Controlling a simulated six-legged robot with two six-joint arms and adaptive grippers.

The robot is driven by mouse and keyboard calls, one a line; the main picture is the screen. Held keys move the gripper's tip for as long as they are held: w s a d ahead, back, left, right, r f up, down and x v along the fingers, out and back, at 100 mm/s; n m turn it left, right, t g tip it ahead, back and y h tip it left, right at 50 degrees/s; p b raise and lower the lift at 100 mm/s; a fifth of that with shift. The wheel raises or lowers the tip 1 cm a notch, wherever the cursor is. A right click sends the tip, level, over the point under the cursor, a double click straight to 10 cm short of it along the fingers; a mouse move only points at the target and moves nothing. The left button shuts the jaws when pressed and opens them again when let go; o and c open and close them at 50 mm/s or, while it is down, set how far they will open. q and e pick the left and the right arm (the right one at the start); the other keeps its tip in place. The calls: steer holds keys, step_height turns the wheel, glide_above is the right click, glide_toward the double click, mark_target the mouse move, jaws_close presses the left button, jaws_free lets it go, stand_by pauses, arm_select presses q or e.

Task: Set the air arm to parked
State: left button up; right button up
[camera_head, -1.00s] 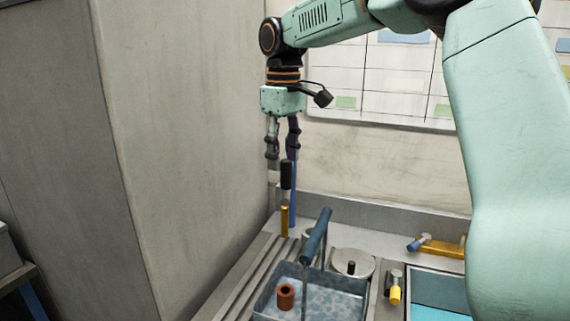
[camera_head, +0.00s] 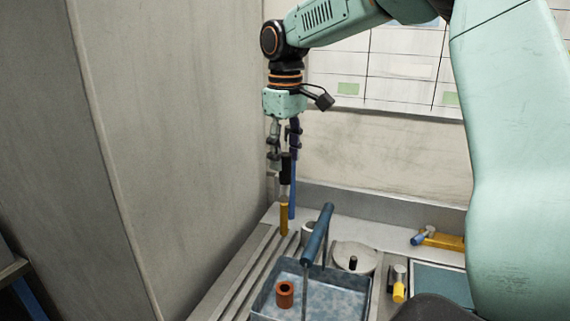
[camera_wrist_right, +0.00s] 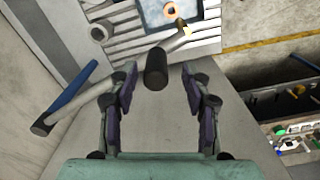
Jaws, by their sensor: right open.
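A lever with a black grip (camera_head: 286,168), a pale middle and a brass-coloured lower part (camera_head: 284,219) stands nearly upright in the back left corner of the bench. I take it to be the air arm, but no label shows. My right gripper (camera_head: 281,160) points down at its top. In the right wrist view the fingers (camera_wrist_right: 160,73) are open, with the black grip (camera_wrist_right: 156,68) between their tips and visible gaps on both sides. My left gripper is not in view.
A blue-handled bar (camera_head: 318,235) rises above a blue-grey tray (camera_head: 335,300) holding an orange cylinder (camera_head: 285,294). A round lid (camera_head: 353,256) and a yellow fitting (camera_head: 440,240) lie right. A wall is close at left.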

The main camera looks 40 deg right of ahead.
mark_target(285, 166)
steer(key=f, duration=0.2)
steer(key=w+f, duration=0.1)
steer(key=shift+d+f, duration=0.35)
steer(key=shift+f, duration=0.05)
steer(key=shift+s+a+r, duration=0.2)
steer(key=shift+s+a, duration=0.15)
steer(key=shift+s, duration=0.1)
steer(key=shift+c, duration=0.6)
steer(key=shift+w+d+f, duration=0.15)
steer(key=shift+w+d, duration=0.1)
steer(key=shift+d, duration=0.05)
steer(key=c, duration=0.5)
steer(key=shift+a, duration=0.15)
jaws_close()
